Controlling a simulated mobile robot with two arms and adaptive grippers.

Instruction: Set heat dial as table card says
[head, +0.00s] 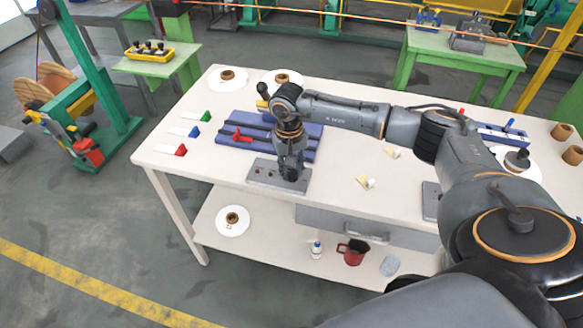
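My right gripper (291,174) points down onto a flat grey box (262,174) at the front of the white table (215,168). Its fingertips are at the box's top, right of centre; they are small and dark, so I cannot tell whether they are open or shut. No heat dial can be made out; one under the fingers would be hidden. Two small cream folded cards, a near one (365,183) and a far one (392,152), stand on the table to the right. Their writing is too small to read. My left gripper is not in view.
A blue slotted plate with a red clamp (240,137) lies behind the box. The lower shelf holds a red mug (352,252) and a small bottle (316,249).

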